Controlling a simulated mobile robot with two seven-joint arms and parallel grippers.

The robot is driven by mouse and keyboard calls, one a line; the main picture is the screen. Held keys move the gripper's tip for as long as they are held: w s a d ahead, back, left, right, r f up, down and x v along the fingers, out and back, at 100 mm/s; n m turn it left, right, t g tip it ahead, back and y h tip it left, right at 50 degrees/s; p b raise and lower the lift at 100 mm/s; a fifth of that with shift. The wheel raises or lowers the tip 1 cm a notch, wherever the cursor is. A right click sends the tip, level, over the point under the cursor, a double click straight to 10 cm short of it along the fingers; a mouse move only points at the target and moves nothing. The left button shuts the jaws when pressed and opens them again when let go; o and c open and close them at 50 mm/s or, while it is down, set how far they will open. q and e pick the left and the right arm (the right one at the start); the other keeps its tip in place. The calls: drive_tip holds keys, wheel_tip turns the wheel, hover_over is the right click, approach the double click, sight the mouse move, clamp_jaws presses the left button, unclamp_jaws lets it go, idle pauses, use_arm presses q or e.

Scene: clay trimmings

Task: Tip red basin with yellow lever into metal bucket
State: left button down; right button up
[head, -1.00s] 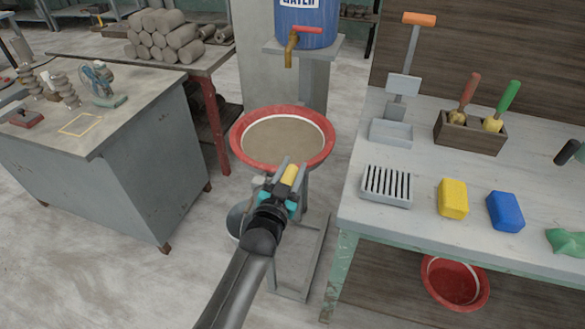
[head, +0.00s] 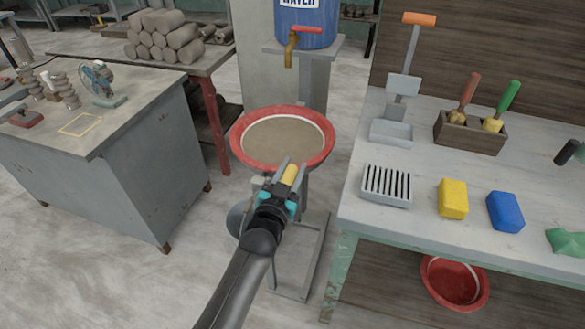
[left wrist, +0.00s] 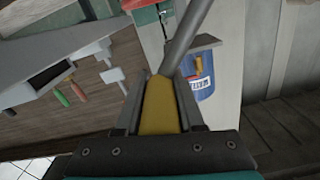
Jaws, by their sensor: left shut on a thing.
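The red basin (head: 323,158) stands on a grey stand in the head view, its rim about level, with a flat brownish filling inside. The yellow lever (head: 290,174) is at its near side. My left gripper (head: 284,177) is shut on the yellow lever. In the left wrist view the yellow grip (left wrist: 160,108) sits between my fingers, with a grey rod running up from it. The metal bucket (head: 237,217) is on the floor left of the stand, partly hidden behind my left gripper and arm. My right gripper is not in view.
A blue water barrel (head: 306,22) with a brass tap stands behind the basin. A workbench (head: 421,224) with sponges and tools is on the right, with another red basin (head: 456,284) beneath it. A grey cabinet (head: 125,185) is on the left. Floor at the front left is clear.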

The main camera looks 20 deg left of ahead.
use_arm(q)
drive_tip(key=shift+a+r+n+p, duration=0.3)
drive_tip(key=shift+p, duration=0.2)
drive_tip(key=a+r+n+p, duration=0.1)
drive_tip(key=a+n+p, duration=0.1)
drive_tip(key=a, duration=0.1)
drive_tip(key=a+r+n+p, duration=0.1)
drive_tip(key=a, duration=0.1)
drive_tip(key=shift+w+r+n, duration=0.1)
drive_tip(key=shift+r+n, duration=0.2)
drive_tip(key=shift+a+r+n+p, duration=0.2)
drive_tip(key=shift+a+n+p, duration=0.25)
drive_tip(key=shift+a+n, duration=0.55)
drive_tip(key=shift+a, duration=0.1)
drive_tip(key=c, duration=0.5)
unclamp_jaws()
drive_tip(key=s, duration=0.5)
drive_tip(key=s+p, duration=0.1)
drive_tip(key=s, duration=0.4)
drive_tip(key=s+p, duration=0.1)
drive_tip(key=s, duration=0.4)
drive_tip(key=shift+s+a, duration=0.1)
drive_tip(key=shift+a, duration=0.2)
